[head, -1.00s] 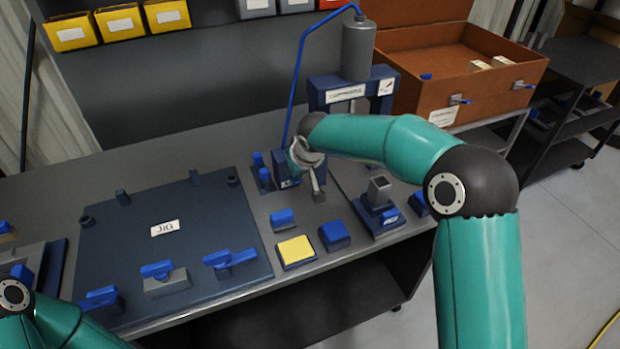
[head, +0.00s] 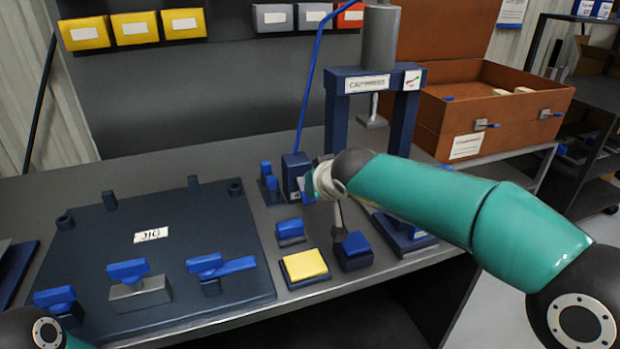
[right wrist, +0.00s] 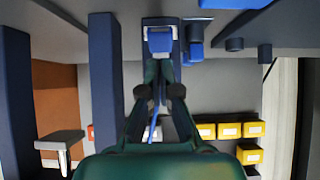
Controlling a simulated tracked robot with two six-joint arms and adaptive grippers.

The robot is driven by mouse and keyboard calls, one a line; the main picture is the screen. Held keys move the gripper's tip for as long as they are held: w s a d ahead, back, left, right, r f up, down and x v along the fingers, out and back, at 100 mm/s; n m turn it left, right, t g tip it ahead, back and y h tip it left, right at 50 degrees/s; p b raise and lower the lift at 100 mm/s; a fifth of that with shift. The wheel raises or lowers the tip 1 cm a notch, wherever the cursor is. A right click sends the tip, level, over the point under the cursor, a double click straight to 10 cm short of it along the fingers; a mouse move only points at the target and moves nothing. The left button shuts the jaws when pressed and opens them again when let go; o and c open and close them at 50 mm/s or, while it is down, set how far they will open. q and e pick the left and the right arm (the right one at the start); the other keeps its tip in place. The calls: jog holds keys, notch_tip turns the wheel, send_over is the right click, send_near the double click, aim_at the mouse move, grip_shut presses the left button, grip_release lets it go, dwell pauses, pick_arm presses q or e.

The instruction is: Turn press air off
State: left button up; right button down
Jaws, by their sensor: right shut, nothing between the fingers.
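The press (head: 375,85) is a blue frame with a grey cylinder, standing at the back right of the bench. A blue hose (head: 309,80) runs from its top down to a small blue valve box (head: 292,170) on the bench. My right gripper (head: 309,186) is beside the right front of this box, partly hiding it. In the right wrist view my right gripper (right wrist: 160,72) is shut and empty, its tips close to a blue block-shaped part (right wrist: 160,42) in a pale mount. I cannot tell whether they touch. My left gripper is out of view.
A dark jig plate (head: 100,228) with blue clamps fills the bench's left side. A yellow pad (head: 304,265) and small blue-topped blocks (head: 354,245) stand close below my right gripper. A brown open case (head: 445,125) is at the back right.

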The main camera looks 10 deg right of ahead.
jog(key=shift+r, duration=0.15)
jog(key=shift+r+p, duration=0.5)
jog(key=shift+r, duration=0.05)
jog(key=v, duration=1.3)
jog(key=shift+s+f+p, duration=0.3)
jog(key=shift+f, duration=0.05)
